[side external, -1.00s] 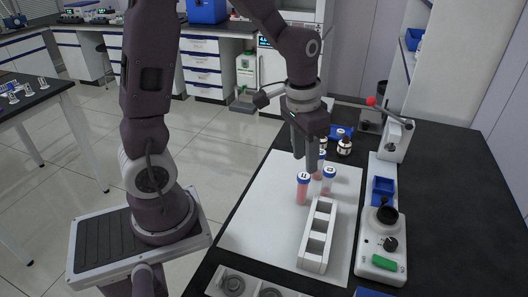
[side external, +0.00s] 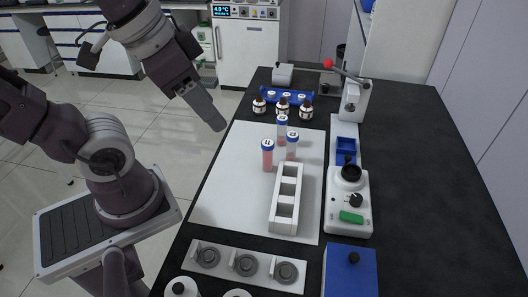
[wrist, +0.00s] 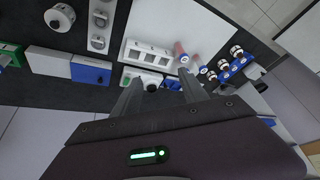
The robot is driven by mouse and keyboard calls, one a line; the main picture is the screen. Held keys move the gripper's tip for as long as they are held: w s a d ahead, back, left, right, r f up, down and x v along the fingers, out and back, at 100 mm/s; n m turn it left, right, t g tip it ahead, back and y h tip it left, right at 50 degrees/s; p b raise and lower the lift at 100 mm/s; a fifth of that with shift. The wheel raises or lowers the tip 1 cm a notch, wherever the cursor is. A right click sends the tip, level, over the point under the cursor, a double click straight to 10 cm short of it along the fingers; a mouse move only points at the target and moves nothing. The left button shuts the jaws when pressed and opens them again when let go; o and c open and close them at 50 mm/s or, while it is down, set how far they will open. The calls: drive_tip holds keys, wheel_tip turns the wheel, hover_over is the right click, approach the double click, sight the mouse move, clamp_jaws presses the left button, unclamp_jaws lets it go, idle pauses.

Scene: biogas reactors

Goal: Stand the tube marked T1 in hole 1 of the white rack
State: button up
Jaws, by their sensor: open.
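Three blue-capped tubes with pinkish contents stand upright, close together, on the white mat: a left tube (side external: 267,157), a right tube (side external: 292,147) and a rear tube (side external: 282,130). Their cap marks are too small to read, so I cannot tell which is T1. The white rack (side external: 283,228) lies just in front of them, its three visible square openings empty; hole numbers are not legible. It also shows in the wrist view (wrist: 126,52). My gripper (side external: 217,124) is open and empty, raised left of the tubes near the mat's left edge.
Brown bottles (side external: 283,107) and a blue holder (side external: 298,97) stand behind the tubes. A white device with a black cup (side external: 351,172) is right of the rack. The mat's left side (side external: 225,190) is clear.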

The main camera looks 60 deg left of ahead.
drive_tip(key=w+a+f+m+g, duration=0.2)
drive_tip(key=w+f+m, duration=0.1)
drive_tip(key=w+m, duration=0.5)
drive_tip(key=m+g, duration=0.3)
drive_tip(key=m, duration=0.5)
hover_over(268, 142)
drive_tip(key=f, duration=1.2)
drive_tip(key=shift+w+a+f, duration=0.25)
drive_tip(key=shift+f, duration=0.15)
drive_tip(key=f, duration=0.6)
drive_tip(key=shift+s+d+f, duration=0.2)
drive_tip(key=shift+s+f, duration=0.15)
drive_tip(key=shift+c, duration=0.4)
clamp_jaws()
